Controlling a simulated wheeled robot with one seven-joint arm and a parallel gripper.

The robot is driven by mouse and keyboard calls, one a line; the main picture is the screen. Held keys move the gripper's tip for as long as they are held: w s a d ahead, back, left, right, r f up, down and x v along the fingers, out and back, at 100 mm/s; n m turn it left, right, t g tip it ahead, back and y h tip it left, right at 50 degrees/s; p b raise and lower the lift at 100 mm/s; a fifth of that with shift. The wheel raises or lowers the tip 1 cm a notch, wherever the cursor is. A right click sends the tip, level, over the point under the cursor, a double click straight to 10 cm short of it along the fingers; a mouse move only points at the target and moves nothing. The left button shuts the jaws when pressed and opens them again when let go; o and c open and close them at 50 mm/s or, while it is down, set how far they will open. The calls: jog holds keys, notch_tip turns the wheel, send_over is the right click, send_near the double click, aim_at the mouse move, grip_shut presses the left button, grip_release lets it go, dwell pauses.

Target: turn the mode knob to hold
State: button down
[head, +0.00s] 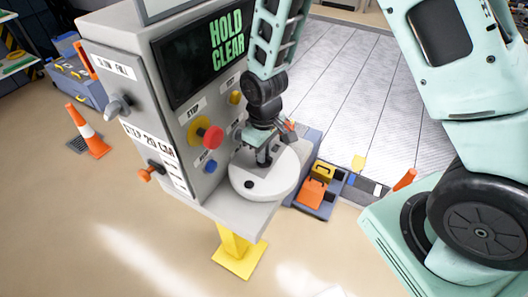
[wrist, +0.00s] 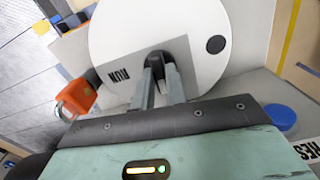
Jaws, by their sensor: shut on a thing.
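My gripper (head: 264,157) is over the pale round dial (head: 283,178) on the ledge of the grey cabinet. In the wrist view its two fingers (wrist: 160,88) are closed around a dark knob (wrist: 157,57), which I take as the mode knob. The fingers hide much of it, so its pointing direction is hard to tell. The word RUN shows on a grey patch of the dial (wrist: 120,30), left of the knob. A black round spot (wrist: 215,45) lies on the dial to the right. The cabinet's screen (head: 212,50) reads HOLD CLEAR.
The cabinet face has a red stop button (head: 213,137) on yellow and a blue button (head: 211,166). An orange padlock-like block (wrist: 78,97) is left of my fingers. A bin with orange and yellow items (head: 316,190) and a traffic cone (head: 88,132) stand on the floor.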

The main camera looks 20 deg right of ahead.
jog(key=shift+n, duration=0.5)
jog(key=c, duration=1.4)
grip_release()
jog(key=shift+c, duration=0.2)
jog(key=shift+r, duration=0.15)
notch_tip(320, 180, up, 17)
jog(key=b, duration=0.3)
